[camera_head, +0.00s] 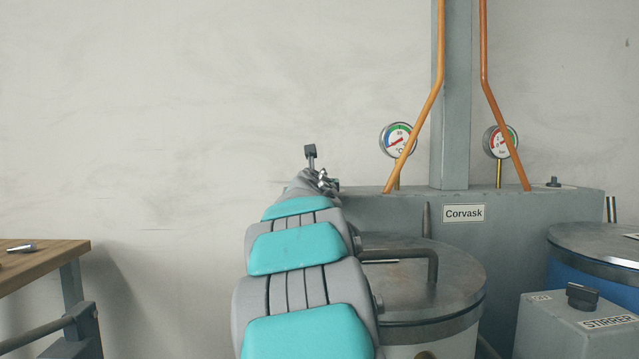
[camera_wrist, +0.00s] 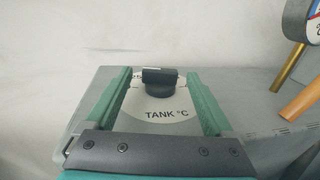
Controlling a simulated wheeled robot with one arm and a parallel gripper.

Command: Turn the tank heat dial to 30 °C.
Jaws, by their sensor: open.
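The tank heat dial (camera_wrist: 158,82) is a black knob on a pale round plate marked "TANK °C" in the wrist view. A number that looks like "25" shows partly at the plate's upper left; the rest of the scale and the set value cannot be read. My gripper (camera_wrist: 157,88) is open, with one green finger on each side of the knob and a gap on both sides. In the head view my arm reaches forward to the grey housing (camera_head: 560,205), and its end (camera_head: 322,181) hides the dial.
A lidded tank (camera_head: 440,290) stands right of my arm. A stirrer box (camera_head: 560,325) with a black knob (camera_head: 582,296) and a blue drum (camera_head: 600,275) are at the right. Two round gauges (camera_head: 399,139) and orange pipes (camera_head: 485,60) rise behind. A wooden bench (camera_head: 45,258) is at the left.

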